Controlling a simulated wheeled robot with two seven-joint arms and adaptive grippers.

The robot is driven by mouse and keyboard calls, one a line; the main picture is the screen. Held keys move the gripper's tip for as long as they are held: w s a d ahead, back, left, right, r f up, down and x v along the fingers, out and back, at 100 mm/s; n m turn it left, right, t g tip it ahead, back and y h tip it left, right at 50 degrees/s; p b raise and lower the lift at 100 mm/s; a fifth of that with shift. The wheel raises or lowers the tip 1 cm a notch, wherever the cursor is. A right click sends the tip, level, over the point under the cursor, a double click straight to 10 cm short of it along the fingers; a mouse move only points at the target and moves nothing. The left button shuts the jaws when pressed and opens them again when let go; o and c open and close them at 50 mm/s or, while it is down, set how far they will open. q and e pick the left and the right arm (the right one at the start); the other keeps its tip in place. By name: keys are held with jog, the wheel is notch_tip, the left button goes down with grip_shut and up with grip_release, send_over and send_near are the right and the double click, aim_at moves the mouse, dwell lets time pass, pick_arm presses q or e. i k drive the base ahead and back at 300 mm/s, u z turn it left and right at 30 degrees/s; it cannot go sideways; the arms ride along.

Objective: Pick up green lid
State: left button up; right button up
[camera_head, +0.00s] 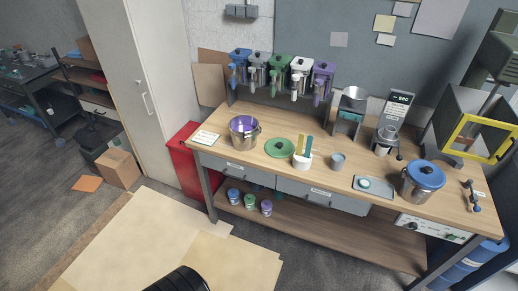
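The green lid (279,147) lies flat on the wooden workbench (330,177), left of the middle. It is round with a small knob on top, and nothing covers it. Neither of my grippers shows in the head view. A black ribbed part at the bottom edge looks like part of my own body, and I cannot tell which part.
An open steel pot (238,142) with something purple inside stands left of the lid. A white holder (302,161) with upright sticks stands close on its right. A grey cup (337,162) and a blue-lidded pot (421,181) stand further right. Coloured dispensers (278,70) line the back.

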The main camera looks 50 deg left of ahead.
aim_at(277, 148)
jog(key=u, duration=1.8)
